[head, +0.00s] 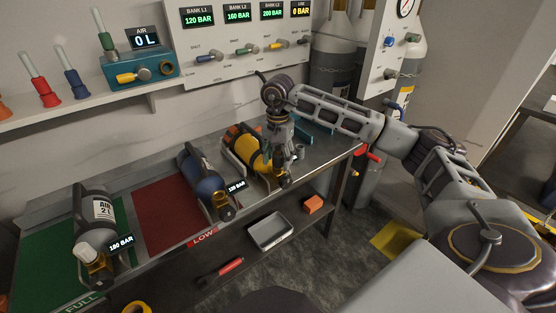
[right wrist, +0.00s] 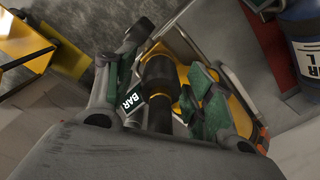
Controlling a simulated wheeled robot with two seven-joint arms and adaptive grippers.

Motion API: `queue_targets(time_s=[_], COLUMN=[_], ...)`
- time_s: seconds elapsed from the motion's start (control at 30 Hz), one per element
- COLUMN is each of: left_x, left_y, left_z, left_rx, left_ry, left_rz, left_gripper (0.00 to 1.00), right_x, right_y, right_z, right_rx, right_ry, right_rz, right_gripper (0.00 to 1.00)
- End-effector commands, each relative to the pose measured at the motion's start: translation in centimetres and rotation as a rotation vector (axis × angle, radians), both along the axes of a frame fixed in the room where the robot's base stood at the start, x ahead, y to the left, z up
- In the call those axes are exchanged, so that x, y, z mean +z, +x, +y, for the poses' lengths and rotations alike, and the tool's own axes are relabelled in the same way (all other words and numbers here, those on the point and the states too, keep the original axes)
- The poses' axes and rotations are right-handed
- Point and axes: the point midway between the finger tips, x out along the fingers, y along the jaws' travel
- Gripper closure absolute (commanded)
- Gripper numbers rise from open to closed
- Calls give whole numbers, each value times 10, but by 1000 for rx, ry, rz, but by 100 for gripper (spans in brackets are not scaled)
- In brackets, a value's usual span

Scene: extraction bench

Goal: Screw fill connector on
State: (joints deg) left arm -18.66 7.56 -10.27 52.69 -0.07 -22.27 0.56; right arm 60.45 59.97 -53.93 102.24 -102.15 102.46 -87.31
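My right gripper (head: 281,160) points down at the front, valve end of the yellow cylinder (head: 241,144) on the bench. In the right wrist view its green fingers (right wrist: 165,85) stand apart, one on each side of a dark cylindrical fitting (right wrist: 159,73) with a brass ring. A black stem runs from this fitting toward my palm. I cannot tell whether the fingers press on it, or whether it is the fill connector or part of the valve. The yellow cylinder lies behind it, with a BAR display (right wrist: 132,99) beside. My left gripper is not in view.
A blue cylinder (head: 204,178) lies by the red mat (head: 160,218), a grey one (head: 91,212) on the green mat (head: 45,255). The fill panel (head: 238,62) is on the wall behind. A grey tray (head: 270,231) and orange block (head: 313,204) are on the lower shelf.

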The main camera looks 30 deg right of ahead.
Motion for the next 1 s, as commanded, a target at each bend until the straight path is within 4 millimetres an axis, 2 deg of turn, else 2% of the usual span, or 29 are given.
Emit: queue_targets(time_s=[0.03,0.37,0.57,1.0], left_x=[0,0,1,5], left_y=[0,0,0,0], left_z=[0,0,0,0], left_rx=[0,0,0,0], left_ry=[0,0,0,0], left_rz=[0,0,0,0], left_gripper=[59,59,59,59], right_x=[0,0,0,0], right_y=[0,0,0,0], right_z=[0,0,0,0], right_rx=[0,-1,-27,-265], right_ry=[0,0,0,-1], right_rz=[0,0,0,-1], right_gripper=[56,98,98,96])
